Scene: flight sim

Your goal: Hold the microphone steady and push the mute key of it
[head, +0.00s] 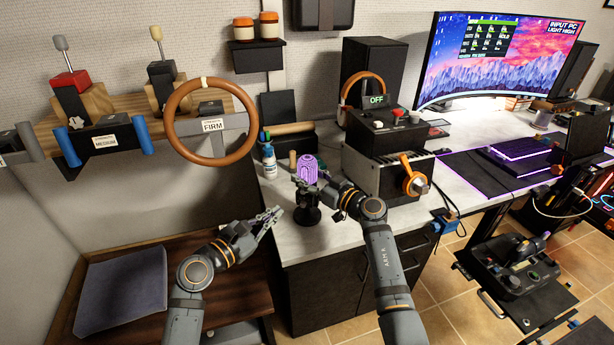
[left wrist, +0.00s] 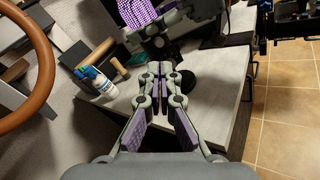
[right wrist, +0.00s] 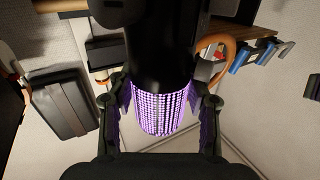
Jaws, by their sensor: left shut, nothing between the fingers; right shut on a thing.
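The microphone (head: 307,169) has a glowing purple mesh head and a dark body and base, and stands near the desk's front left corner. My right gripper (head: 322,187) is shut on the microphone from the right. In the right wrist view, the mesh head (right wrist: 160,108) lies between my fingers. My left gripper (head: 276,214) is shut and empty, just left of the microphone's dark stand and apart from it. In the left wrist view, my closed fingertips (left wrist: 163,68) point toward the base, and the mesh head (left wrist: 138,18) shows at the top. I cannot make out the mute key.
A white and blue bottle (head: 269,160) stands behind the microphone on the pale desk (head: 330,233). A control box with an OFF display (head: 377,100) is to the right. A steering wheel (head: 211,122) hangs at the left. Air above the brown bench is open.

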